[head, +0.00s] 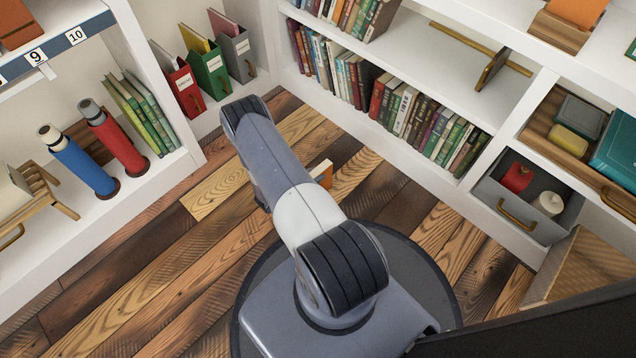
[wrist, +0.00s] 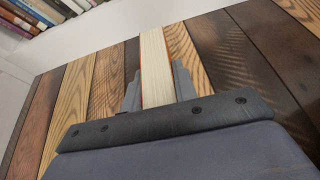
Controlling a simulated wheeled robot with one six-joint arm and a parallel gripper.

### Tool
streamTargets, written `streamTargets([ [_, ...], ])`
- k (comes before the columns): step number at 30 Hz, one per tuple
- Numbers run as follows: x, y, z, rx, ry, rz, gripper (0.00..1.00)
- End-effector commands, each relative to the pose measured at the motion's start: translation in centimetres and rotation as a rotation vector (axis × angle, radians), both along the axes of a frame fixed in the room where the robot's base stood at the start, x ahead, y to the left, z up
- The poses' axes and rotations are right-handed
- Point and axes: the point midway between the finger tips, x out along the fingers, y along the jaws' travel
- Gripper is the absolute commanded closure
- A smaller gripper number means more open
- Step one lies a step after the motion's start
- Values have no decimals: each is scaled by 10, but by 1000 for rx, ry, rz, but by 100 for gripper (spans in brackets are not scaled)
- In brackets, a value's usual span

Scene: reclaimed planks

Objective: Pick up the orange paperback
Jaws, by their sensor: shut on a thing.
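The orange paperback (wrist: 155,68) is between the two fingers of my gripper (wrist: 157,88) in the wrist view. Its cream page edges face the camera, with a thin orange cover edge along the side. My gripper is shut on it, one finger against each side. In the head view a small part of the orange paperback (head: 322,171) shows beside my arm, above the plank floor. My arm hides the gripper and most of the book in that view. I cannot tell how high the book is above the floor.
White shelves with rows of books (head: 420,115) stand at the back and right. A grey bin (head: 520,195) holds a red and a cream object. Red, green and grey file boxes (head: 211,75) stand at the back left. Blue and red cylinders (head: 80,160) stand on the left shelf. The plank floor is clear.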

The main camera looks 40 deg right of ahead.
Motion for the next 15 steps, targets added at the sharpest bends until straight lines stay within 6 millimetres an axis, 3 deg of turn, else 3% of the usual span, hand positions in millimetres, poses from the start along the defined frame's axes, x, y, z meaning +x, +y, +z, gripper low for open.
streamTargets([
  [6, 0, 0, 0, 0, 0, 0, 100],
  [15, 0, 0, 0, -1, 0, 0, 100],
])
